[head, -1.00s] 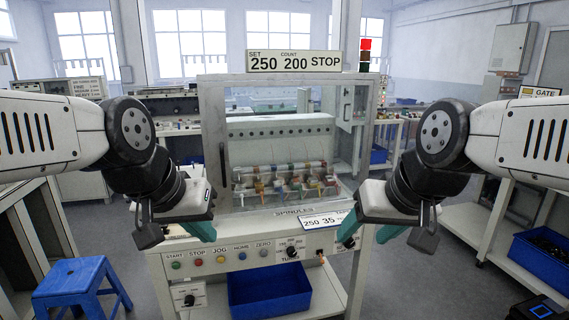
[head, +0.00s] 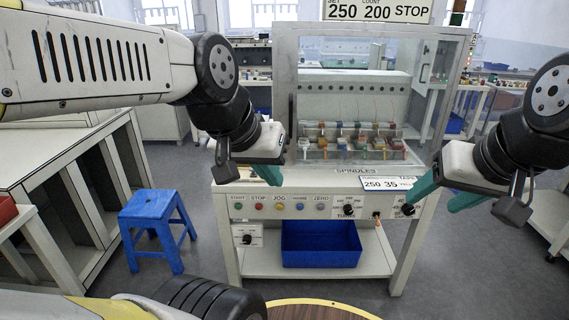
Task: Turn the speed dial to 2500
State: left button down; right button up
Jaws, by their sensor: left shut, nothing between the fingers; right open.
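The machine (head: 290,178) has a front panel with a row of buttons and dark knobs. One knob (head: 349,211) sits right of the buttons, another knob (head: 406,210) at the panel's right end, and a third knob (head: 247,239) on a small plate lower left. Their scales are too small to read, so I cannot tell which is the speed dial. The sign (head: 378,11) on top shows 250, 200 and STOP. My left gripper (head: 269,174) is shut and empty, above the panel's left part. My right gripper (head: 447,193) is open and empty, up and right of the right-end knob.
A blue bin (head: 321,244) sits on the shelf under the panel. A blue stool (head: 156,226) stands left of the machine. A small 250 35 card (head: 388,184) lies at the panel's top right. Cabinets (head: 75,170) line the left. Floor right of the machine is clear.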

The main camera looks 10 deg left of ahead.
aim_at(247, 240)
jog(key=i+u, duration=0.1)
jog(key=u, duration=0.35)
jog(key=i+l+u, duration=0.1)
jog(key=u, duration=0.35)
jog(key=l+u, duration=0.2)
jog(key=u, duration=0.25)
jog(key=i+l+u, duration=0.1)
jog(key=u, duration=0.35)
jog(key=i+l+u, duration=0.1)
jog(key=l+u, duration=0.15)
jog(key=l, duration=0.6)
jog(key=l+u, duration=0.2)
jog(key=l, duration=0.7)
